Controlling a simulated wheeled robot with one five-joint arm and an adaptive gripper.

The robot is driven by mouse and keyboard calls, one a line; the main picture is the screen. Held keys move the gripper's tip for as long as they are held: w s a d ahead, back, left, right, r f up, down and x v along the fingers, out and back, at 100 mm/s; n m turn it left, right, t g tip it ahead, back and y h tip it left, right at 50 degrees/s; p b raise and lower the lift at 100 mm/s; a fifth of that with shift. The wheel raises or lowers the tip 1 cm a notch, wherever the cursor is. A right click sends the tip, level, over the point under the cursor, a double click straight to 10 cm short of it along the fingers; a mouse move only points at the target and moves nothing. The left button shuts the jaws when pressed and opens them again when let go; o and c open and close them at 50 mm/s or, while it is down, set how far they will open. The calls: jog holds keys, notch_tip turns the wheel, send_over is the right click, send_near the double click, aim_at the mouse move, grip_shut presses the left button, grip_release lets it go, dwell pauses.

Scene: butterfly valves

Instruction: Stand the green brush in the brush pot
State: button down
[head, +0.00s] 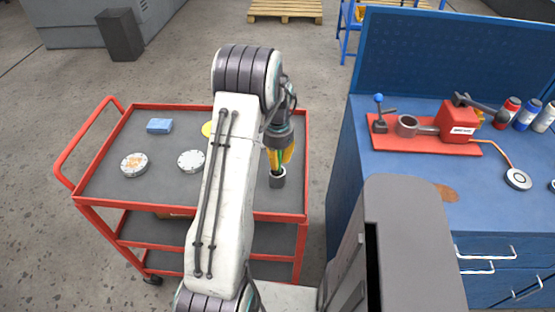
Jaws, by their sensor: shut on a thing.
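My gripper (278,162) points down over the right side of the red-framed cart (100,190). Its yellow fingers are shut on the green brush (277,168), of which only a thin green part shows between and below them. The brush pot (278,180), a small dark grey cylinder with a pale rim, stands on the cart's top directly below the fingers. The brush's lower end is at the pot's mouth; I cannot tell how deep it is inside or whether it touches the bottom. The fingers hide the upper part of the brush.
On the cart lie a blue block (159,126), two round flanged discs (134,164) (191,161) and a yellow round thing (208,129) partly behind my arm.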

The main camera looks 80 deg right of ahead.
jog(key=shift+f, duration=0.1)
jog(key=c, duration=1.2)
grip_release()
jog(key=shift+o, duration=0.2)
notch_tip(320, 180, up, 12)
jog(key=shift+a+r, duration=0.1)
dwell(0.6)
